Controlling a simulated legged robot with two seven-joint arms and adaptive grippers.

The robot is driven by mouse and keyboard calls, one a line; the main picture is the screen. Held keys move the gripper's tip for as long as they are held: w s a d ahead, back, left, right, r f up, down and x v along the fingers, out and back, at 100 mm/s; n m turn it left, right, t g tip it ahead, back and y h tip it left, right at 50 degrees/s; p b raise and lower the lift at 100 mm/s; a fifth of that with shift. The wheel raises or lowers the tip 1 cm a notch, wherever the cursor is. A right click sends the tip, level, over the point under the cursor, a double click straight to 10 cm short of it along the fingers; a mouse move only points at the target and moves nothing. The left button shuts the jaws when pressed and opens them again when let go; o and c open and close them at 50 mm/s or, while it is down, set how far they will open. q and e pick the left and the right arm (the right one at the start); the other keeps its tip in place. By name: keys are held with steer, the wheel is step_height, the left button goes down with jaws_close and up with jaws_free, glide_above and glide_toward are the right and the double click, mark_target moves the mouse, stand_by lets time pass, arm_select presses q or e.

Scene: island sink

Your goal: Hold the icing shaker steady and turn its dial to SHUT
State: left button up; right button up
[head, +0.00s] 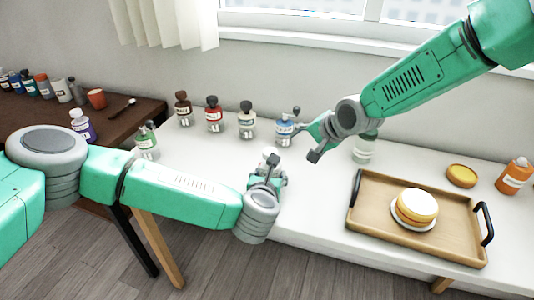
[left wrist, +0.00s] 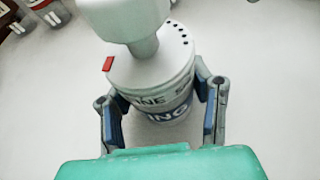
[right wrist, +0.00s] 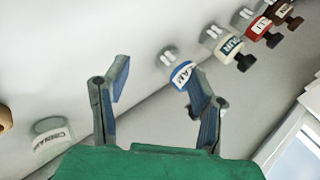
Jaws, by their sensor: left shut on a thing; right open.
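The icing shaker (left wrist: 158,85) is a light cylinder with dark lettering including "ING". It stands upright on the white counter. A big pale knob (left wrist: 128,12) rises from its top, with a red mark at the left rim and several dark dots at the right. My left gripper (left wrist: 160,106) is shut around its sides. In the head view the shaker (head: 270,154) is small and partly hidden by the left gripper (head: 267,172). My right gripper (head: 312,140) is open and empty, to the right of the shaker and apart from it; it also shows in the right wrist view (right wrist: 158,84).
A pale green one (head: 364,149) stands behind my right arm. A wooden tray (head: 380,232) with a cake is at the right. An orange bottle (head: 514,177) stands beyond it.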

mark_target(268, 151)
steer(key=s+n+y, duration=0.1)
steer(key=n, duration=0.1)
steer(key=s+f+n+t+y, duration=0.1)
steer(key=n, duration=0.2)
steer(key=s+a+f+n+t+y, duration=0.1)
steer(key=n, duration=0.2)
steer(key=shift+f, duration=0.15)
steer(key=s+n+y, duration=0.2)
steer(key=n, duration=0.1)
steer(key=s+a+n+y, duration=0.1)
steer(key=shift+s+r+n+t, duration=0.25)
steer(key=shift+r+n+t, duration=0.05)
steer(key=shift+n+t, duration=0.1)
steer(key=s+a+r+n+y, duration=0.2)
steer(key=s+r+n+y, duration=0.15)
steer(key=n, duration=0.25)
steer(key=shift+y, duration=0.25)
steer(key=x, duration=0.7)
steer(key=shift+w+d+f, duration=0.2)
steer(key=shift+f, duration=0.1)
jaws_close()
